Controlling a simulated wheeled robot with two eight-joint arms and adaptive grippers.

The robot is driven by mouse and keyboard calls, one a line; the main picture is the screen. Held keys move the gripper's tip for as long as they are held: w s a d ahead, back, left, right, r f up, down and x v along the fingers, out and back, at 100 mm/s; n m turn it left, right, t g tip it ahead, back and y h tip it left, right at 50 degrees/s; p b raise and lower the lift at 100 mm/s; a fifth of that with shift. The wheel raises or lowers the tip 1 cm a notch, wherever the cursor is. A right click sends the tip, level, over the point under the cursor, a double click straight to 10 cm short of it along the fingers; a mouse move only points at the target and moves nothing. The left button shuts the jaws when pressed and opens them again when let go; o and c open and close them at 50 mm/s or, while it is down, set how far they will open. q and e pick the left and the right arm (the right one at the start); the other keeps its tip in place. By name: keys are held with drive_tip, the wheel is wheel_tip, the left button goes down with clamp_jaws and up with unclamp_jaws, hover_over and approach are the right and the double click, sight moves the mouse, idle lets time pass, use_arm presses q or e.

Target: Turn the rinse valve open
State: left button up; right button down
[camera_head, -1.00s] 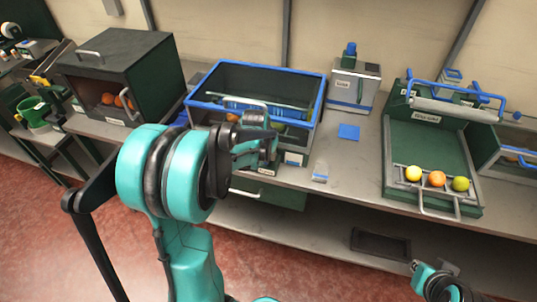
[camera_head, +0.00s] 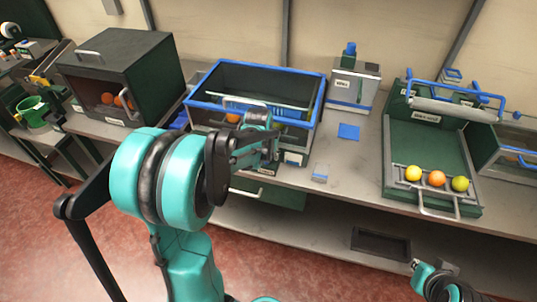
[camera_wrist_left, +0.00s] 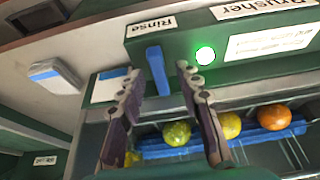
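The rinse valve is a blue lever (camera_wrist_left: 157,70) below the "Rinse" label on a green panel, in the left wrist view. My left gripper (camera_wrist_left: 160,82) is open. Its two fingers appear on either side of the lever, with gaps visible; I cannot tell the depth between them. In the head view my left gripper (camera_head: 262,148) is at the front of the blue-rimmed tank (camera_head: 318,100) and hides the lever. Part of my right arm's end (camera_head: 438,284) shows at the bottom right; its fingers are not clear.
A green light (camera_wrist_left: 205,55) glows beside the lever. Several fruits lie on a blue rack (camera_wrist_left: 262,138) beyond the fingers. A tray (camera_head: 430,150) with three fruits is at the right. A blue pad (camera_head: 349,132) and a small blue-topped block (camera_head: 319,178) lie on the bench.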

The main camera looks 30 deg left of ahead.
use_arm(q)
drive_tip(key=v, duration=1.1)
drive_tip(key=shift+s, duration=0.1)
